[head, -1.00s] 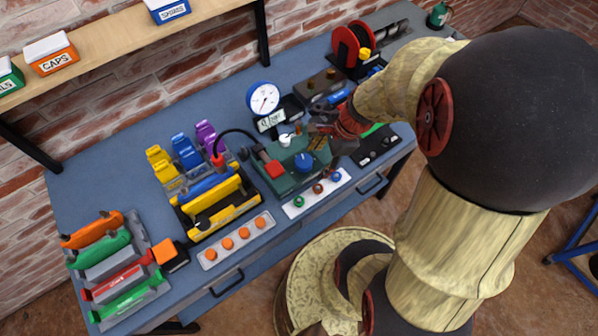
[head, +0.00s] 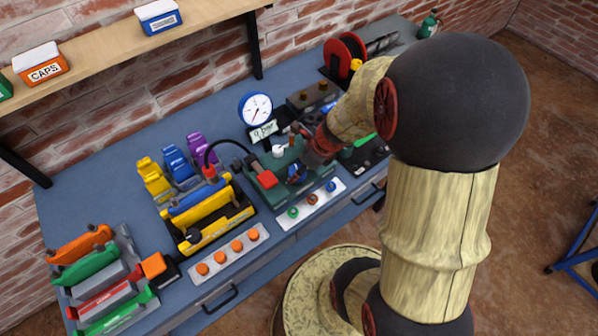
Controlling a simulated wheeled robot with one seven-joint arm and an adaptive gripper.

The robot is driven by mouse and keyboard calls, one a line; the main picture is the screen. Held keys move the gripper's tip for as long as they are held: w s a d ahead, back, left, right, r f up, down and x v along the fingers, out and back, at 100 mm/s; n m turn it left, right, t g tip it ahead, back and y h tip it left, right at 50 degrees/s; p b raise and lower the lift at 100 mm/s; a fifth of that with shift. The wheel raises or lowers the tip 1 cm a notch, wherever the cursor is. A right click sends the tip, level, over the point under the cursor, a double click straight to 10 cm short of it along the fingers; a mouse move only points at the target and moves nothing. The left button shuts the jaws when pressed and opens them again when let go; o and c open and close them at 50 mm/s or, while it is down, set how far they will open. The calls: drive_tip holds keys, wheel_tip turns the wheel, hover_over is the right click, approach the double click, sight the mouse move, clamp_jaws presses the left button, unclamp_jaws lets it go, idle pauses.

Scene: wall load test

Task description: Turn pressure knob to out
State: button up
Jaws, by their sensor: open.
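I cannot read any marking that says "out". A white pressure gauge (head: 255,108) stands behind the unit, over a small display (head: 263,132). My gripper (head: 299,174) is open, with its dark fingers over the blue knob; I cannot tell whether they touch it.
A yellow and black holder (head: 212,222) with a hose stands left of the unit. A strip with coloured buttons (head: 312,201) lies in front of it. A red reel (head: 345,56) is at the back right. The bench (head: 95,185) is bare at the left back.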

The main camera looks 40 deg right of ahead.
drive_tip(key=shift+w+a+f, duration=0.1)
drive_tip(key=shift+w+f, duration=0.05)
drive_tip(key=shift+f, duration=0.35)
drive_tip(key=c, duration=1.1)
drive_tip(key=shift+c, duration=0.4)
